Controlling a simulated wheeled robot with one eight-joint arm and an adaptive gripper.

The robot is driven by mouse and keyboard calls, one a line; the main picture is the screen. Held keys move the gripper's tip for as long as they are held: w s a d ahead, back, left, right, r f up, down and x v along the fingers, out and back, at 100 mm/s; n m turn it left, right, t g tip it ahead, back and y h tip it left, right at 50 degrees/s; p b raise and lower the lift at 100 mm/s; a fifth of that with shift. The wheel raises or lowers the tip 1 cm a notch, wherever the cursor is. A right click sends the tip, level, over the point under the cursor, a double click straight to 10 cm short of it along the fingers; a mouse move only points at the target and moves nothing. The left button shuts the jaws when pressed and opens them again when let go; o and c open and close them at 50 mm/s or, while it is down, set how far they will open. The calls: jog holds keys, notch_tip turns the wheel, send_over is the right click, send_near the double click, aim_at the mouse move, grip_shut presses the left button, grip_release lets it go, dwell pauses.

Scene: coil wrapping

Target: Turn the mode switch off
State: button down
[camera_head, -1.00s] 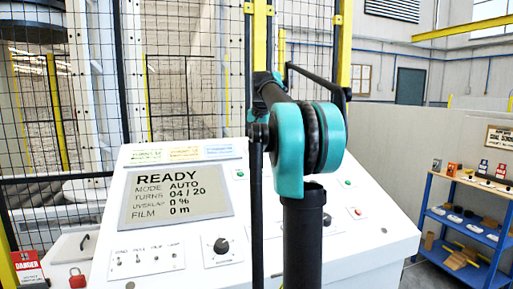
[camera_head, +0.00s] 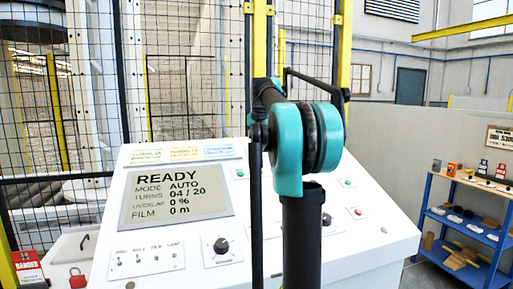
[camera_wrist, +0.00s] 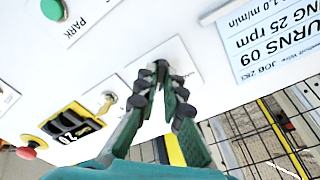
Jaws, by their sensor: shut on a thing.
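In the wrist view a small dark knob (camera_wrist: 160,66) stands on a white square plate on the panel. My gripper (camera_wrist: 162,80) has its two green fingers with dark pads closed around this knob. The knob's pointer and any label are hidden or too small to read, so its setting cannot be told. In the head view my arm hides my gripper and that part of the panel. The console display (camera_head: 178,193) reads READY, MODE AUTO, TURNS 04 / 20, OVERLAP 0 % and FILM 0 m.
Close to my gripper are a key switch (camera_wrist: 107,101), a black-and-yellow counter (camera_wrist: 72,122), a red mushroom button (camera_wrist: 30,146) and a green button (camera_wrist: 53,9). Another knob (camera_head: 221,246) and toggle switches (camera_head: 146,257) are on the console (camera_head: 110,225). A blue shelf (camera_head: 470,215) stands right.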

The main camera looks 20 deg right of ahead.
jog(key=shift+n, duration=0.3)
jog(key=n, duration=0.4)
jog(key=shift+n+y, duration=0.4)
jog(key=shift+n, duration=1.7)
jog(key=c, duration=1.6)
grip_release()
jog(key=shift+c, duration=0.2)
jog(key=v, duration=1.2)
